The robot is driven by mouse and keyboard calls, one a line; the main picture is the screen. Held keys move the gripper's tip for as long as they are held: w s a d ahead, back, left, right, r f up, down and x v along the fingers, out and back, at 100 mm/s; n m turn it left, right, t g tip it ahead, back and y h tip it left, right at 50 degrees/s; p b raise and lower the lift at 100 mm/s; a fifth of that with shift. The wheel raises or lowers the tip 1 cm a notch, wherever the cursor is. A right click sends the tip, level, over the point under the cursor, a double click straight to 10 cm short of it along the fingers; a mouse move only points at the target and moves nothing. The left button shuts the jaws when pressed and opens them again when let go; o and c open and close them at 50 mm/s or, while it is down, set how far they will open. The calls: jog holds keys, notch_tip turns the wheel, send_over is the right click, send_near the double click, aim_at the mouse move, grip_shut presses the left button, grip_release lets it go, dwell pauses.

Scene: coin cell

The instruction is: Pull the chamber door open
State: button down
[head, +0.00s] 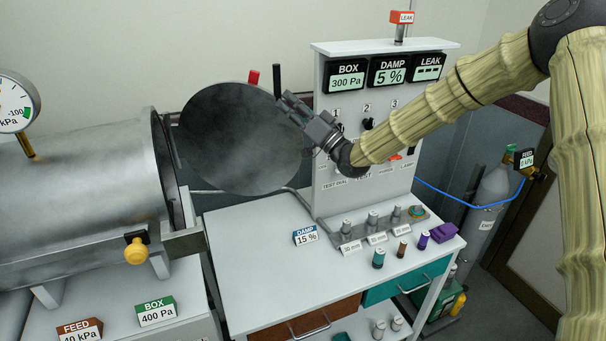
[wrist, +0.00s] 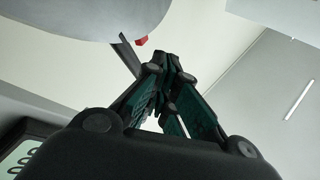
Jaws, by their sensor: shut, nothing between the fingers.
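The chamber (head: 85,205) is a big grey metal cylinder lying on its side at the left of the head view. Its round dark door (head: 235,140) stands swung away from the chamber's mouth, with a gap between them. A red-tipped piece (head: 253,77) and a black bar (head: 277,80) stick up at the door's upper right edge. My gripper (head: 286,100) is shut and empty by the door's right edge; I cannot tell whether it touches. In the wrist view the door (wrist: 90,12) is at the top left, beyond my closed fingers (wrist: 172,58).
An instrument panel (head: 335,195) stands right behind my gripper. A white bench (head: 255,260) holds small jars, a purple block (head: 444,232) and a damp sign (head: 305,235). A yellow knob (head: 137,252) juts from the chamber's front. A gas cylinder (head: 485,205) stands at the right.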

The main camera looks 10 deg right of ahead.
jog(key=s+f+m+t+h+b, duration=0.1)
jog(key=s+f+m+h+b, duration=0.4)
jog(key=f+m+h, duration=0.65)
jog(key=s+f+m+t+h+b, duration=0.1)
jog(key=s+f+m+h+b, duration=0.4)
jog(key=f+m+h, duration=0.6)
jog(key=w+d+m+p, duration=0.1)
jog(key=w+d+p, duration=0.2)
jog(key=w+p, duration=0.4)
jog(key=shift+w+d+y, duration=0.35)
jog(key=shift+w+y, duration=0.1)
jog(key=shift+w, duration=2.15)
